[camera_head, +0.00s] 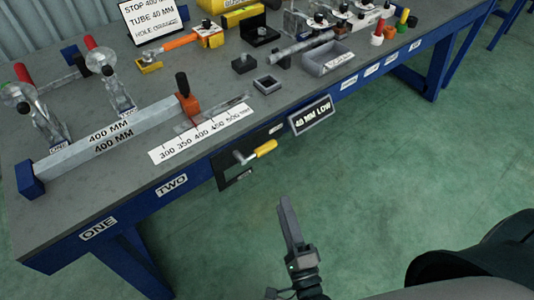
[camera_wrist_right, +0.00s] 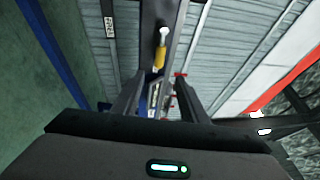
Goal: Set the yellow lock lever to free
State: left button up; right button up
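The yellow lock lever (camera_head: 263,149) sits on a dark plate on the front face of the bench. Its yellow grip slopes up to the right from a grey pivot. In the right wrist view the yellow lever (camera_wrist_right: 160,58) shows ahead, roughly centred between the fingers. My right gripper (camera_head: 285,203) is below and in front of the lever, apart from it. In the right wrist view my right gripper (camera_wrist_right: 159,82) is open with nothing between its fingers. My left gripper is not in view.
A label reading FREE (camera_wrist_right: 109,25) shows in the wrist view. A "40 MM LOW" sign (camera_head: 312,114) hangs right of the lever. The scale strip (camera_head: 200,133) lies above on the bench (camera_head: 130,75). The green floor in front is clear.

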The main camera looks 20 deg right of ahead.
pick_arm(q)
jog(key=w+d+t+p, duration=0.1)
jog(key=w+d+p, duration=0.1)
jog(key=p, duration=0.1)
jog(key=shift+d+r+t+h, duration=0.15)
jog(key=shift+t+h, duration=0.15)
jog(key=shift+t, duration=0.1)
pick_arm(e)
jog(key=w+r, duration=0.2)
jog(key=w, duration=1.5)
jog(key=shift+d+r, duration=0.2)
jog(key=shift+d, duration=0.2)
jog(key=shift+c, duration=0.6)
grip_shut()
